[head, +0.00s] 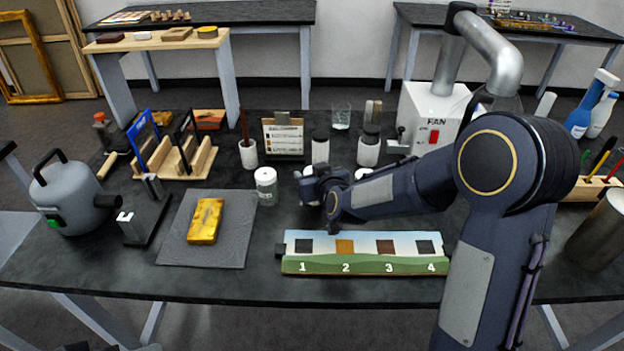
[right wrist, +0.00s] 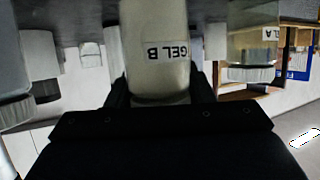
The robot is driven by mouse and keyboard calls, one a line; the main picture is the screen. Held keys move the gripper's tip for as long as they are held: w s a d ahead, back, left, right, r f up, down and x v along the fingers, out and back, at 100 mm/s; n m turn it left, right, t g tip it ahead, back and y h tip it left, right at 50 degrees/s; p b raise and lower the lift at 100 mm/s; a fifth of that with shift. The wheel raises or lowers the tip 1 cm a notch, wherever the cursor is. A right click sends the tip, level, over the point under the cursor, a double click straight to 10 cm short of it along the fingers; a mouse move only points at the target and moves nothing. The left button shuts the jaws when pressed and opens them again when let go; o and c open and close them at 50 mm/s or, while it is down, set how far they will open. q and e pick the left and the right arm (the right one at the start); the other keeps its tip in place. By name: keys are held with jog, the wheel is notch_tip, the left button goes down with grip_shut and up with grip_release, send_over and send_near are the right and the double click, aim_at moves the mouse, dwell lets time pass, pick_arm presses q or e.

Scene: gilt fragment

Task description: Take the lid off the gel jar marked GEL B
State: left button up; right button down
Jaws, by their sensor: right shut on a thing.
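The jar marked GEL B (right wrist: 160,55) fills the middle of the right wrist view, which shows the scene upside down. Its label faces the camera. My right gripper (head: 318,190) is shut at the lid end of this jar, with a finger on each side in the right wrist view (right wrist: 160,97). The lid is mostly hidden between the fingers and the palm. In the head view my gripper hides most of the jar. My left gripper is not in view.
Another gel jar (head: 266,186) with a white lid stands just left of my right gripper; its label ends in A in the right wrist view (right wrist: 253,45). A numbered strip (head: 365,264) lies in front. White-labelled jars (head: 320,147) stand behind. A grey mat (head: 175,245) holds a gilt piece (head: 205,221).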

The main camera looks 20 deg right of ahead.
jog(key=shift+f, duration=0.4)
jog(key=shift+f, duration=0.2)
jog(key=c, duration=0.7)
grip_release()
jog(key=shift+o, duration=0.2)
